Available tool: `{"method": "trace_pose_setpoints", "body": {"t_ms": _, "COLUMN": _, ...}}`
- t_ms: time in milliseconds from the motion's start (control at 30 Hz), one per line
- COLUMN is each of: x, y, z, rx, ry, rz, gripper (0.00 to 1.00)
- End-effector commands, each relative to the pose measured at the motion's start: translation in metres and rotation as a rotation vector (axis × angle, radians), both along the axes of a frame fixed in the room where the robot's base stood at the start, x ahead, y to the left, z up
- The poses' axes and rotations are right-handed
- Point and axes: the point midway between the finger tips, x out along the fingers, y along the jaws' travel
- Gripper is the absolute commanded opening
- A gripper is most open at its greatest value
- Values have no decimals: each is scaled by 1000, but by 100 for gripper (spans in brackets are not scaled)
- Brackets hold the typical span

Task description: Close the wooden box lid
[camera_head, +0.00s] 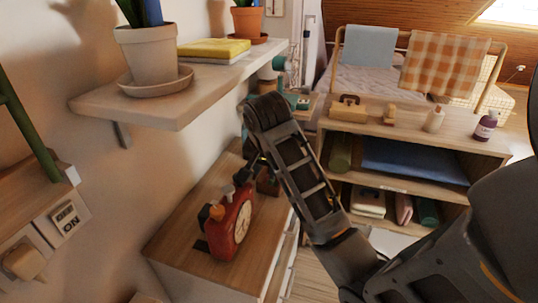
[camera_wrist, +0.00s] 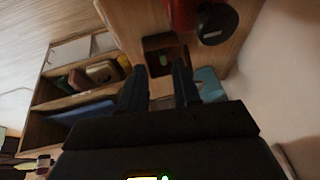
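A small brown wooden box (camera_wrist: 154,42) stands on the wooden cabinet top in the wrist view, between and beyond my fingertips. Its inside looks dark, with something green in it, so it appears open. I cannot clearly make out its lid. In the head view only a brown part of the box (camera_head: 268,186) shows, behind my arm. My gripper (camera_wrist: 160,72) is open, its two dark fingers apart with nothing between them. It points toward the box; I cannot tell whether it touches it. In the head view my arm mostly hides the gripper.
A wall shelf (camera_head: 190,103) with potted plants and a yellow cloth overhangs the cabinet. A low shelf unit (camera_head: 440,118) with a toy toolbox and bottles stands at the right.

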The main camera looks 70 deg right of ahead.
Motion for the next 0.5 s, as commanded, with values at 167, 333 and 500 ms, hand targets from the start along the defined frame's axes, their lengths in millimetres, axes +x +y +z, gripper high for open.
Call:
{"method": "trace_pose_setpoints", "body": {"t_ms": 167, "x": 4, "y": 2, "z": 1, "rx": -9, "ry": -25, "rz": -73, "gripper": 32}}
{"method": "trace_pose_setpoints", "body": {"t_ms": 333, "x": 11, "y": -13, "z": 2, "rx": -12, "ry": -26, "rz": -77, "gripper": 32}}
{"method": "trace_pose_setpoints", "body": {"t_ms": 500, "x": 24, "y": -42, "z": 2, "rx": -12, "ry": -24, "rz": -76, "gripper": 32}}
